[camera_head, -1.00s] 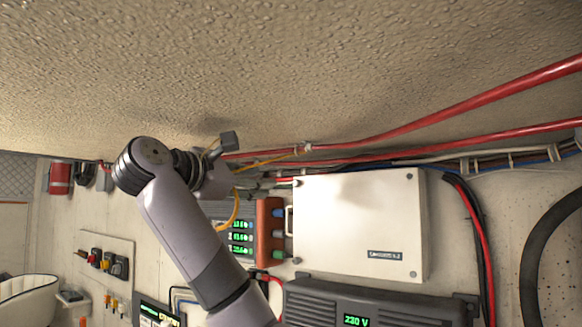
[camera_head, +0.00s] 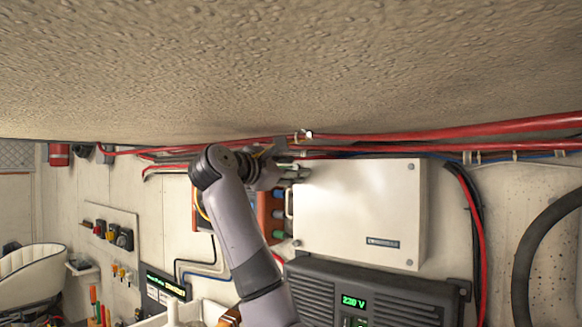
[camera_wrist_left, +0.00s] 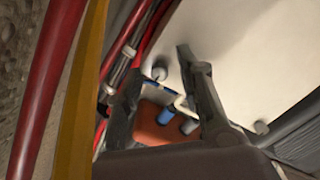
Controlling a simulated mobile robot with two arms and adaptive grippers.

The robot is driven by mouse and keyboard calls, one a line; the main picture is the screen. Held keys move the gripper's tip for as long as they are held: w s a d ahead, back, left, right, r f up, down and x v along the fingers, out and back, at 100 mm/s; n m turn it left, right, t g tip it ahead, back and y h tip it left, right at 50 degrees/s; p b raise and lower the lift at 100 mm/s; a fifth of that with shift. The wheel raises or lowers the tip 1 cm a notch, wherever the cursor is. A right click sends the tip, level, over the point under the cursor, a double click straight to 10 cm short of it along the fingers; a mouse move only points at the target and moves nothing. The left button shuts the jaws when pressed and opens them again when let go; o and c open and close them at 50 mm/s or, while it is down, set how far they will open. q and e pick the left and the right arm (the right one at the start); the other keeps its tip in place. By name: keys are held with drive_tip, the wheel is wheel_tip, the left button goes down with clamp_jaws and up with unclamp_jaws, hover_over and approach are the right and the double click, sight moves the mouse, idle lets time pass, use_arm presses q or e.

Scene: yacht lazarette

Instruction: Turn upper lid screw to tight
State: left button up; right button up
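The white box (camera_head: 350,215) with its flat lid is on the wall right of my left arm. Grey screws show at its upper right (camera_head: 411,167), lower right (camera_head: 409,262) and lower left (camera_head: 297,243) corners. The upper left corner is partly hidden by my left gripper (camera_head: 297,171). In the left wrist view, my left gripper (camera_wrist_left: 157,62) is open, with a finger on each side. The upper lid screw (camera_wrist_left: 160,73) appears between the fingertips; contact cannot be told. Another lid screw (camera_wrist_left: 261,128) lies to the right. My right gripper is not in view.
Red pipes (camera_head: 430,133) and cables run just above the box. An orange-brown unit (camera_head: 268,215) with coloured connectors sits at its left. A dark 230 V unit (camera_head: 370,295) is below. A black hose (camera_head: 530,250) curves at the right.

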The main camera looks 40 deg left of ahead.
use_arm(q)
drive_tip(key=shift+c, duration=0.5)
clamp_jaws()
drive_tip(key=shift+m, duration=0.3)
drive_tip(key=m+b, duration=0.6)
drive_tip(key=m, duration=1.1)
drive_tip(key=shift+m, duration=0.3)
idle(0.4)
